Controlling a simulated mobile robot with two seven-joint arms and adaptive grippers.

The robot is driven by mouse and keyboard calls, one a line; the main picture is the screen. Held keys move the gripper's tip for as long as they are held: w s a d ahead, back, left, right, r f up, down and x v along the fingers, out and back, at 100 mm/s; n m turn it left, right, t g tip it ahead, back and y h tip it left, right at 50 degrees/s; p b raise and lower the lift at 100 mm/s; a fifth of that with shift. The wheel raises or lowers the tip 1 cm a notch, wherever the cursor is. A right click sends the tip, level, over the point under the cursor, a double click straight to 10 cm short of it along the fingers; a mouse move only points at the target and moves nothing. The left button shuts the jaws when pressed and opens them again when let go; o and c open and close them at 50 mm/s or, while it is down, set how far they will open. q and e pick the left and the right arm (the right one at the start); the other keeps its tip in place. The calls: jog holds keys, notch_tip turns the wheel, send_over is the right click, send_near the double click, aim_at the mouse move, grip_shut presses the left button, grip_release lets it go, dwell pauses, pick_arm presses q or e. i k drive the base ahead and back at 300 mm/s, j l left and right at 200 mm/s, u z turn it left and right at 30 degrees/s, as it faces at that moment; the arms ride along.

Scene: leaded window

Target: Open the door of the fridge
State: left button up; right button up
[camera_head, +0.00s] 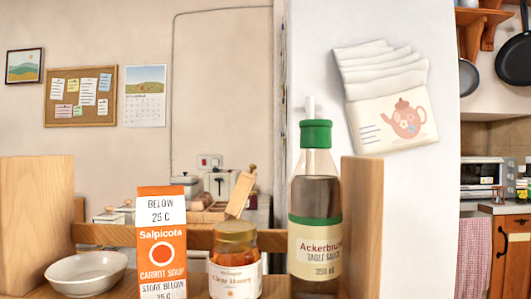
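No fridge door or handle can be made out for certain. A plain white upright surface (312,55) fills the middle right of the head view, and I cannot tell whether it is a fridge or a wall. A teapot-print holder with folded white cloths or papers (390,112) is on it. Neither of my grippers is in view.
Close in front, a wooden shelf or rack (362,215) holds a white bowl (86,272), a soup carton (162,245), a honey jar (236,262) and a green-capped sauce bottle (315,215). Behind are a toaster (221,183), a corkboard (80,95) and, right, an oven (485,174).

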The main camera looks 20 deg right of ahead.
aim_at(388, 111)
jog(key=l+u, duration=0.1)
jog(key=l, duration=0.35)
jog(key=k+l, duration=0.1)
jog(key=l, duration=0.4)
jog(key=l+u, duration=0.15)
jog(key=l, duration=0.3)
jog(key=k+l, duration=0.1)
jog(key=l, duration=0.35)
jog(key=k+l+u, duration=0.15)
jog(key=l, duration=0.75)
jog(key=k+l+u, duration=0.15)
jog(key=l, duration=0.3)
